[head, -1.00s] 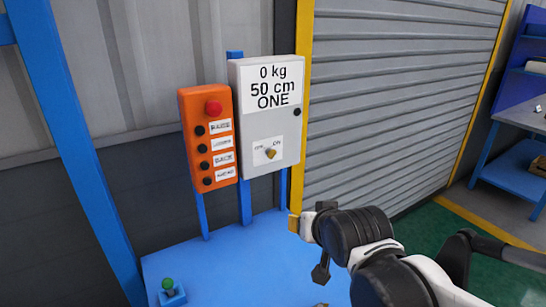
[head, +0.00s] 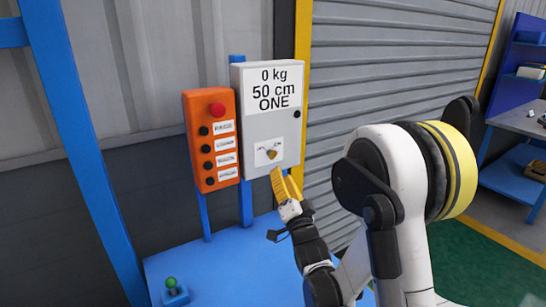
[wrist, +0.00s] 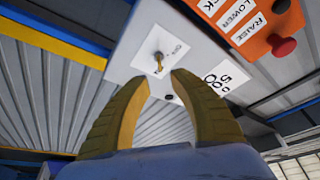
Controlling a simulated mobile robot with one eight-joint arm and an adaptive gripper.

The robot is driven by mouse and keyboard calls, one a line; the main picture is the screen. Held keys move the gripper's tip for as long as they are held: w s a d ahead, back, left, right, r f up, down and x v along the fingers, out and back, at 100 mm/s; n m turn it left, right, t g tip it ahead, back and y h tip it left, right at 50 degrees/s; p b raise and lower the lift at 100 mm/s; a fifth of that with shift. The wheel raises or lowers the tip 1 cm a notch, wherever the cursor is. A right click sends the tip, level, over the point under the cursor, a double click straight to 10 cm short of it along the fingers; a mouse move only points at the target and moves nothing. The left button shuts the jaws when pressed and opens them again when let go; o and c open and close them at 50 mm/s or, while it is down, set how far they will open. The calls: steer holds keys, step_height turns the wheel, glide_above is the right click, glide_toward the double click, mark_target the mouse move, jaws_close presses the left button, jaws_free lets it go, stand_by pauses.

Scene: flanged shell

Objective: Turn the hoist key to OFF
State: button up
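The hoist key (head: 271,154) is a small brass key on a white label plate (head: 265,148) low on the grey control box (head: 285,128). The key (wrist: 158,64) also shows in the wrist view, just beyond my fingertips. The letters beside it are too small to read surely in the head view, so its exact setting is unclear. My gripper (head: 281,174) is just below and in front of the key. Its two yellow fingers (wrist: 161,78) are apart, with nothing between them. I see no contact with the key.
An orange pendant (head: 211,150) with a red button and several black ones hangs just left of the box. A blue table (head: 215,265) lies below, with a green-topped joystick (head: 171,286) at its front left. A roller shutter (head: 390,65) stands right.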

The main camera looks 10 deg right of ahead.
mark_target(274, 157)
steer(key=b+x, duration=0.1)
steer(key=x, duration=0.8)
steer(key=shift+w, duration=0.4)
steer(key=shift+c, duration=0.4)
jaws_close()
